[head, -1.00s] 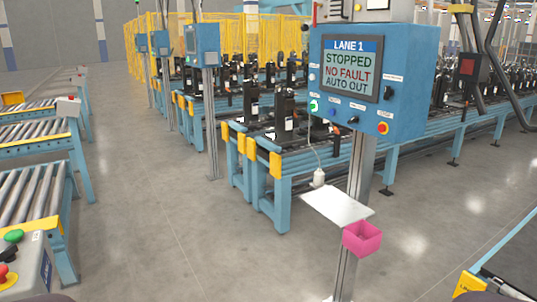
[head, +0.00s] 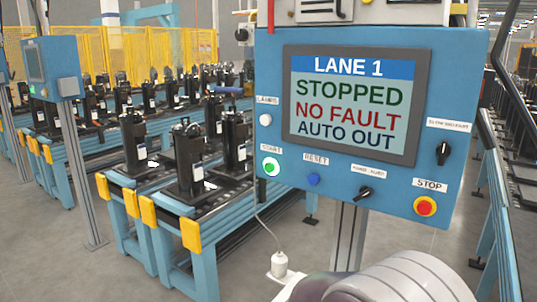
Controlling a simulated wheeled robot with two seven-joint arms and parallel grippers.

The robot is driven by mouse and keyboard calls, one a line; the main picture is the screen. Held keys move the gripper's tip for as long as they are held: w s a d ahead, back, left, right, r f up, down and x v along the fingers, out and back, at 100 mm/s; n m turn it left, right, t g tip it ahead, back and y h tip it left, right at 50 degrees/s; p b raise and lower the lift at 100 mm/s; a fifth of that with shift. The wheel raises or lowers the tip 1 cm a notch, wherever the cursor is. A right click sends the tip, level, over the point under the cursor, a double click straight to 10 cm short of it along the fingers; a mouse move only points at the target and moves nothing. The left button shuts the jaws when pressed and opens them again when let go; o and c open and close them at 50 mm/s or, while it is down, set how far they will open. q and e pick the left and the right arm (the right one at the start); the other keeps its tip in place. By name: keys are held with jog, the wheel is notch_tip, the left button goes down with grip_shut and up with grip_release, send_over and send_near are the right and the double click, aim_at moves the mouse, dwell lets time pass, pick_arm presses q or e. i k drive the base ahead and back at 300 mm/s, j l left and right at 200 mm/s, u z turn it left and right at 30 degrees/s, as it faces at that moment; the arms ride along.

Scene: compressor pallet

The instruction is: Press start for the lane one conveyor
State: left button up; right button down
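The blue lane 1 control box (head: 462,82) is close in front of me in the head view. Its screen (head: 350,103) reads LANE 1, STOPPED, NO FAULT, AUTO OUT. The green start button (head: 270,167) is at the box's lower left, with nothing touching it. Along the same lower edge are the blue reset button (head: 313,179), a black selector knob (head: 365,192) and the red stop button (head: 425,206) on yellow. A pale rounded arm link of mine shows at the bottom, below the box. Neither gripper's fingers are in view.
The lane 1 conveyor (head: 204,233) with yellow end stops and black compressors stands behind and left of the box. A white plug-like fitting (head: 279,262) on a cable hangs below the box. Another blue control box (head: 50,64) is at far left. Grey floor is open at lower left.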

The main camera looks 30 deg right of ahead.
aim_at(270, 167)
jog(key=i+j+z, duration=0.15)
jog(key=i+z, duration=0.25)
jog(key=i+j+z, duration=1)
jog(key=j+z, duration=0.15)
